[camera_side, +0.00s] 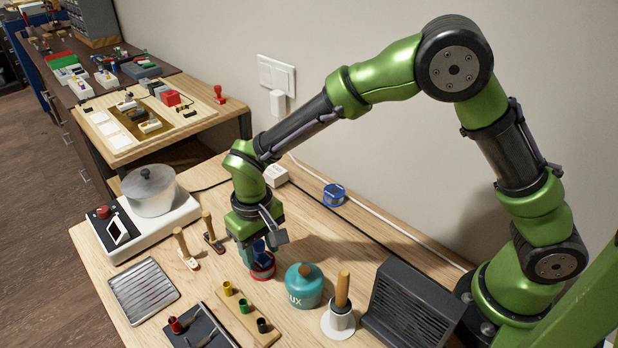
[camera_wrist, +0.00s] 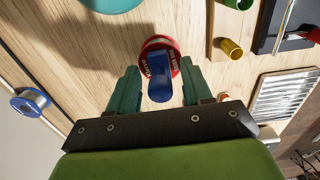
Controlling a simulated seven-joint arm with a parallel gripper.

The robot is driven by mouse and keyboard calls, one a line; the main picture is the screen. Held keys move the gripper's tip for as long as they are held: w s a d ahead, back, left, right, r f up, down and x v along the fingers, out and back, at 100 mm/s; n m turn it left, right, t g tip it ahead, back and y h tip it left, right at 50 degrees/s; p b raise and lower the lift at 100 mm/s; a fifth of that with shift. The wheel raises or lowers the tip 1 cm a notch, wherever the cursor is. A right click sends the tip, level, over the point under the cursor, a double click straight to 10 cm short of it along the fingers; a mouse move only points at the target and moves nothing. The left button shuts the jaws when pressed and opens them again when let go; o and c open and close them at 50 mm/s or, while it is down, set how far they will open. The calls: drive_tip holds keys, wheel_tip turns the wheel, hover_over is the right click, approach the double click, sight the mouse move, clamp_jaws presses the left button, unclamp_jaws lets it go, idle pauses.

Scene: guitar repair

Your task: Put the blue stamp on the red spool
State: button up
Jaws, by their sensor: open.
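The blue stamp (camera_side: 259,246) stands on the red spool (camera_side: 262,271) on the wooden bench. In the wrist view the blue stamp (camera_wrist: 160,88) overlaps the red rim of the spool (camera_wrist: 159,46), and it looks roughly upright. My gripper (camera_side: 257,255) is low over the spool and pointed down. In the wrist view my gripper (camera_wrist: 159,78) is open, with one green finger on each side of the stamp and visible gaps between. The stamp's base and its contact with the spool are partly hidden.
A teal jar (camera_side: 304,286) stands just right of the spool. A wooden block with small coloured cups (camera_side: 245,312) lies in front. A blue spool (camera_side: 334,194) is behind, near a cable. Two wooden-handled brushes (camera_side: 186,250) are to the left. A grey metal tray (camera_side: 144,290) lies front left.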

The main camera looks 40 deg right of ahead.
sight(259, 242)
wheel_tip(259, 242, up, 11)
drive_tip(key=shift+r, duration=0.2)
drive_tip(key=s+d+r+m+t+y, duration=0.1)
drive_tip(key=s+d+r+t, duration=0.15)
drive_tip(key=d+r, duration=0.3)
drive_tip(key=s+d+r+m+t+y, duration=0.1)
drive_tip(key=s+d+r, duration=0.3)
drive_tip(key=d, duration=0.2)
drive_tip(key=s+d+m+t, duration=0.2)
drive_tip(key=s+d+t, duration=0.1)
drive_tip(key=s+d, duration=0.4)
drive_tip(key=shift+s+d+f+t, duration=0.25)
drive_tip(key=shift+s+t, duration=0.1)
drive_tip(key=shift+s, duration=0.6)
